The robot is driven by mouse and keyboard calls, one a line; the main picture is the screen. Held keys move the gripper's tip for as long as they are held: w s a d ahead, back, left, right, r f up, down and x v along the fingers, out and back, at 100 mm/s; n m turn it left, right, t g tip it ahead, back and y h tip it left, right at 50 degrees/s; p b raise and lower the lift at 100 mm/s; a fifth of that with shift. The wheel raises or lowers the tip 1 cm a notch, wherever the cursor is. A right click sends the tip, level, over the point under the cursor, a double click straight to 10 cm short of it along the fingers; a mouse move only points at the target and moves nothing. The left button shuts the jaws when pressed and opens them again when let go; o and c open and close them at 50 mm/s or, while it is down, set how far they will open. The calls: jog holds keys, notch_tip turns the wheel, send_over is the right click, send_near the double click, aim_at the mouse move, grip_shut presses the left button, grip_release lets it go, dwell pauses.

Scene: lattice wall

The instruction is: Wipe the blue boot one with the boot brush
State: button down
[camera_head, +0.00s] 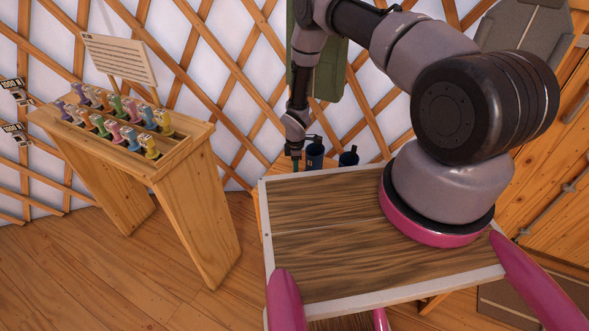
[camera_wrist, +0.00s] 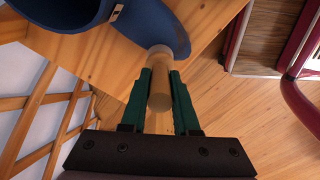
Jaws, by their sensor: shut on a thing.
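Two dark blue boots stand on a wooden surface behind my tray in the head view, one on the left (camera_head: 315,153) and one on the right (camera_head: 349,156). My gripper (camera_head: 296,162) points down just left of the left boot. In the wrist view, my gripper's green fingers (camera_wrist: 160,88) are shut on a pale wooden rod, which looks like the handle of the boot brush (camera_wrist: 159,88). Its far end is right by the toe of a blue boot (camera_wrist: 158,22); I cannot tell whether they touch. The brush's bristles are not visible.
A wooden stand (camera_head: 190,138) with several colourful small items and a sign (camera_head: 120,58) is at the left. The lattice wall (camera_head: 225,60) runs close behind the boots. The wooden floor (camera_head: 120,280) is clear at the front left.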

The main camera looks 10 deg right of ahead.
jog(key=shift+s+d, duration=0.65)
jog(key=shift+d, duration=0.25)
jog(key=shift+s+d, duration=0.7)
jog(key=shift+d, duration=0.2)
jog(key=shift+s+d, duration=0.65)
jog(key=shift+d, duration=0.25)
jog(key=shift+w+a, duration=0.75)
jog(key=shift+a, duration=0.3)
jog(key=shift+w+a, duration=0.7)
jog(key=shift+a, duration=0.3)
jog(key=shift+w+a, duration=0.75)
jog(key=shift+a, duration=0.3)
jog(key=shift+s+d, duration=0.6)
jog(key=shift+d, duration=0.3)
jog(key=shift+s+d, duration=0.65)
jog(key=shift+d, duration=0.2)
jog(key=shift+s+d, duration=0.6)
jog(key=shift+d, duration=0.3)
notch_tip(320, 180, up, 5)
jog(key=shift+f, duration=0.1)
